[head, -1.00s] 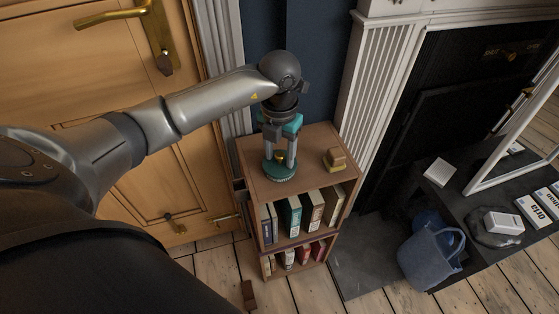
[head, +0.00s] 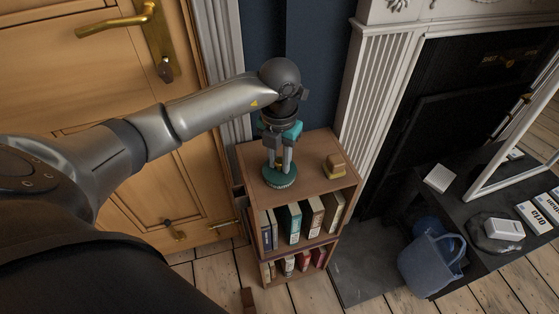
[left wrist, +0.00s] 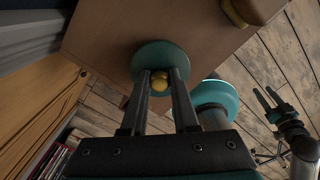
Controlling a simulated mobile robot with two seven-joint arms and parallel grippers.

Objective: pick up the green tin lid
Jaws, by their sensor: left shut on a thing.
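The green tin lid (head: 279,181) is a round dark-green disc near the front left of the small bookcase's top. Its yellow knob (left wrist: 161,82) shows in the left wrist view, between my fingers. My left gripper (head: 279,168) points down from above and is shut on the knob, one finger on each side. I cannot tell whether the lid is lifted or still rests on the wood. My right gripper (left wrist: 263,91) shows small at the right of the left wrist view, far from the lid, its fingers apart and empty.
The wooden bookcase (head: 310,180) holds books on its shelves. A small yellowish-brown object (head: 335,165) stands right of the lid on its top. A door (head: 100,90) is at left, a fireplace at right. A blue bag (head: 430,264) is on the right.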

